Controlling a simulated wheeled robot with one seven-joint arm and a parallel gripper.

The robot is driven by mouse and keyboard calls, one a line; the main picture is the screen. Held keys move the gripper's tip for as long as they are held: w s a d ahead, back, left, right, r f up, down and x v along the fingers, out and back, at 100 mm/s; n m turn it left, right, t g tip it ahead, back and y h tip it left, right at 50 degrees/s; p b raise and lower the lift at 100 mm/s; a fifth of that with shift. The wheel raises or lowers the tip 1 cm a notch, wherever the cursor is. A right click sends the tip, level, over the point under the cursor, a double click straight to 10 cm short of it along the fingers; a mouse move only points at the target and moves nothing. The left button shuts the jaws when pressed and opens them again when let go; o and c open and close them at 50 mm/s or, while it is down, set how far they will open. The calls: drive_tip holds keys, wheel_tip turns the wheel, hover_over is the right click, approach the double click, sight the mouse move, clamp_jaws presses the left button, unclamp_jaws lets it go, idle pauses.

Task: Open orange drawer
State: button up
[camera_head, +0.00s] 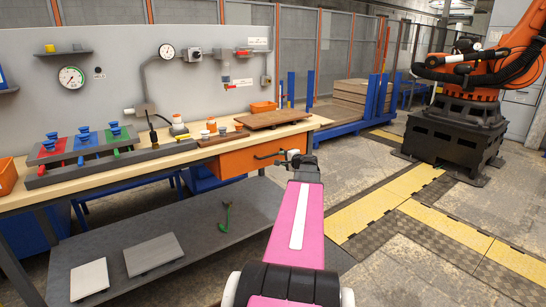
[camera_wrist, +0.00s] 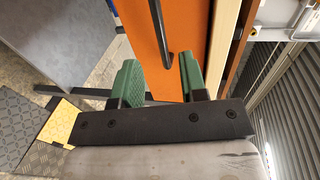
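The orange drawer (camera_head: 236,161) is under the right end of the wooden-topped workbench, and its front looks shut. A dark bar handle (camera_head: 267,156) is on its front. In the wrist view the orange front (camera_wrist: 185,25) fills the upper middle, with the dark handle (camera_wrist: 157,22) running down it. My gripper (camera_head: 291,155) is just right of the handle in the head view. In the wrist view its two green fingers (camera_wrist: 159,68) are apart, with the handle's line between them. Nothing is held. Whether the fingertips reach around the handle I cannot tell.
The workbench top (camera_head: 120,178) carries a brown board (camera_head: 272,118), an orange bin (camera_head: 263,107) and a rack of blue-knobbed parts (camera_head: 84,145). A grey lower shelf (camera_head: 190,226) holds two flat plates and a green tool (camera_head: 226,216). Floor to the right is open, with yellow mats.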

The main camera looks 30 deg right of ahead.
sight(273, 155)
drive_tip(key=x, duration=0.9)
drive_tip(key=shift+w+a, duration=0.1)
drive_tip(key=shift+w, duration=0.1)
clamp_jaws()
